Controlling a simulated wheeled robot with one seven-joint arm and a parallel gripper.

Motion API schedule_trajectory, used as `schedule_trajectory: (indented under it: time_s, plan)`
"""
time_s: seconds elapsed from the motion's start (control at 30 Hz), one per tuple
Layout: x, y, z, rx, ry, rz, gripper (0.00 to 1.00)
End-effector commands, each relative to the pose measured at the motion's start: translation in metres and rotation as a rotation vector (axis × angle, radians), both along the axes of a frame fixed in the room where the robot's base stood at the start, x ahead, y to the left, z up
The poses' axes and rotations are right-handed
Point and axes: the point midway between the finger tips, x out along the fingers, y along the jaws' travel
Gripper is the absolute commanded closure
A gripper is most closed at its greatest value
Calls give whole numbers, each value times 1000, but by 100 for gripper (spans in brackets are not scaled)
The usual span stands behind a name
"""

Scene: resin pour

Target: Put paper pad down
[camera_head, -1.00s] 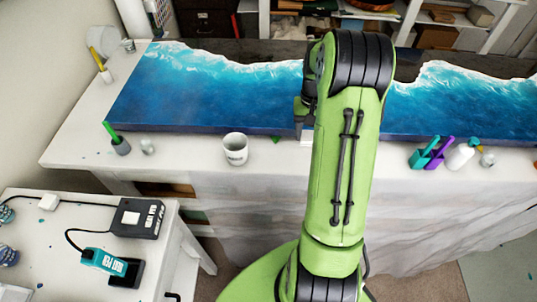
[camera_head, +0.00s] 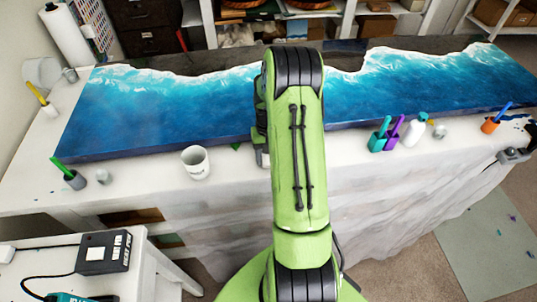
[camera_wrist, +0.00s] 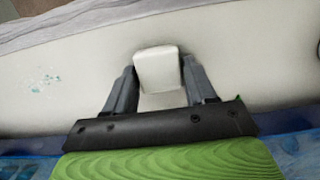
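The paper pad (camera_wrist: 158,72) is a small white block in the wrist view, between the two grey fingertips of my gripper (camera_wrist: 158,80). The fingers meet its two sides, so my gripper looks shut on it. Behind it is the white tabletop (camera_wrist: 70,82); I cannot tell whether the pad touches it. In the head view my green arm hides most of the gripper, and only a grey part shows at the table's front edge, beside the blue resin slab (camera_head: 160,115).
A white mug (camera_head: 196,163) stands left of my arm. A pen cup (camera_head: 74,180) is further left. Teal and purple holders (camera_head: 385,138) and a white bottle (camera_head: 414,130) stand to the right. A side table with a dark box (camera_head: 104,252) is at lower left.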

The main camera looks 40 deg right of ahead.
Motion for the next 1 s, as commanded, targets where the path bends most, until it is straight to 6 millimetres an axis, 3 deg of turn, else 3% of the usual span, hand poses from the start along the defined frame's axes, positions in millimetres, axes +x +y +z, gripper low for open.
schedule_trajectory:
  time_s: [0.1, 0.43, 0.8, 1.0]
  plan:
    - [0, 0, 1, 0, 0, 0, 28]
    - [0, 0, 8, -1, -1, 0, 28]
    - [9, -7, 99, -4, -4, -1, 28]
    - [11, -7, 124, -2, -2, 2, 28]
